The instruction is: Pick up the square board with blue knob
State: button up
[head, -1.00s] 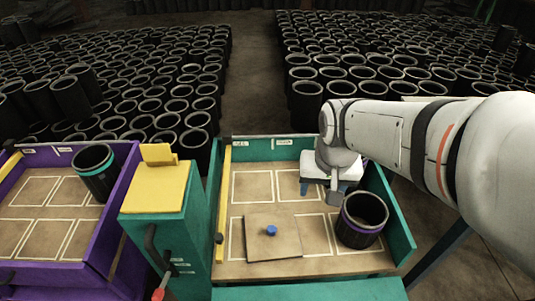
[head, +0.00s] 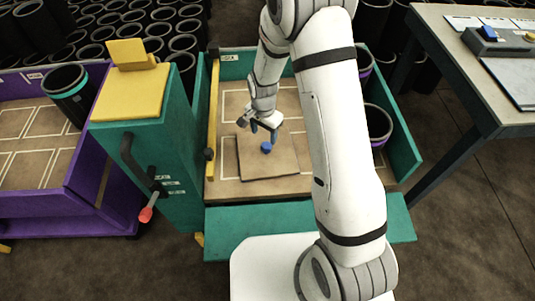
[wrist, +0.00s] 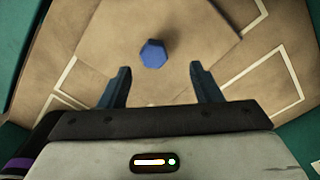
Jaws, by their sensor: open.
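The square board (head: 283,166) is flat brown wood and lies on the floor of the teal-walled tray (head: 402,150). Its blue knob (head: 266,147) stands up near the board's middle. In the wrist view the knob (wrist: 153,53) sits ahead of the fingertips, between their lines and somewhat left of centre. My gripper (head: 263,133) is open and empty above the board, close to the knob. In the wrist view both fingers of my gripper (wrist: 160,80) are apart with only board between them. Part of the tray is hidden by my arm.
A black sleeve with a purple band (head: 378,124) stands in the tray at right, partly behind my arm. A teal cabinet with yellow top (head: 130,92) and a red-tipped lever (head: 147,213) stands left. A purple tray (head: 70,190) holds a teal-banded sleeve (head: 68,83). A table (head: 450,100) stands right.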

aim_at(266, 145)
jog(key=f, duration=0.4)
jog(key=f+b, duration=0.1)
jog(key=f, duration=0.2)
jog(key=shift+s+d, duration=0.2)
jog(key=shift+d, duration=0.15)
jog(key=shift+c, duration=0.2)
grip_shut()
